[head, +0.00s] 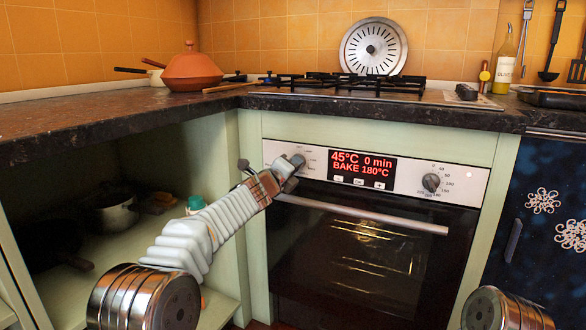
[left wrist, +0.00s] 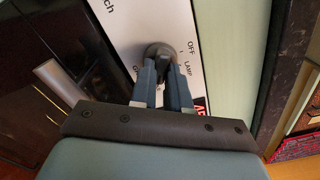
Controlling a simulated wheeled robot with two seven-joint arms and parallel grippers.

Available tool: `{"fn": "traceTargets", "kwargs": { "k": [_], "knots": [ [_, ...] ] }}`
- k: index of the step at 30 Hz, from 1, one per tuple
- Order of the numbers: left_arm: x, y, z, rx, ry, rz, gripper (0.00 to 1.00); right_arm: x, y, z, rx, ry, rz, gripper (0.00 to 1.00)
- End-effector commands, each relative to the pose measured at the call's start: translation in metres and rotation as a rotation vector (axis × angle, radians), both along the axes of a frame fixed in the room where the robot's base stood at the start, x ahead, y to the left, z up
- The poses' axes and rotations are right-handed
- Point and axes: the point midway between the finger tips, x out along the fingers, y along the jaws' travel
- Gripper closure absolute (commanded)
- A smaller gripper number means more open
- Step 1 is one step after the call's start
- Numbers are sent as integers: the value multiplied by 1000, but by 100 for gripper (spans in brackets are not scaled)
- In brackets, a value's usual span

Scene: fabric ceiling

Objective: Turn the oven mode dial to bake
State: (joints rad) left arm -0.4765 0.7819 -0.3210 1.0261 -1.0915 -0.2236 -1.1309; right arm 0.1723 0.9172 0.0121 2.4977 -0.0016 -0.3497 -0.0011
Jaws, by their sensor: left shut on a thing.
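The oven (head: 350,245) has a silver control panel with a black display (head: 362,167) in its middle. The display reads "45°C 0 min BAKE 180°C" in red. The mode dial (head: 298,160) is the round knob left of the display. My left gripper (head: 291,174) reaches it from the lower left and is shut on it. In the left wrist view, both fingers (left wrist: 165,70) close on the dark dial (left wrist: 158,49), with "OFF" and "LAMP" printed beside it. The fingers hide part of the dial and its other labels. My right gripper is out of view.
A temperature knob (head: 431,183) sits right of the display. The oven door handle (head: 362,214) runs just below the panel. The dark countertop (head: 110,117) overhangs above. An open shelf with a pot (head: 112,212) lies to the left.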

Motion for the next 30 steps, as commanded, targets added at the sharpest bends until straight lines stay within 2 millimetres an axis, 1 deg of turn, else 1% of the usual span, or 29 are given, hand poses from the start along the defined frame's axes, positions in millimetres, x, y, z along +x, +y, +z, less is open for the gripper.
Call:
{"fn": "traceTargets", "kwargs": {
  "k": [10,11,15,23,25,28,30],
  "knots": [
    [0,-2,-2,2,2,-3,100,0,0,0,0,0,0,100],
    [0,-2,-2,2,2,-3,81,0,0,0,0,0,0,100],
    [0,-1,-2,2,2,-2,60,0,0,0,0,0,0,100],
    [0,0,-1,0,0,-1,58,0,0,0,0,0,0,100],
    [-2,1,-1,0,0,-1,58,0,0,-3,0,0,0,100],
    [-11,5,-4,0,0,0,58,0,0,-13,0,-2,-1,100],
    [-22,10,-5,-1,-2,-1,58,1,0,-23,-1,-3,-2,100]
  ]
}}
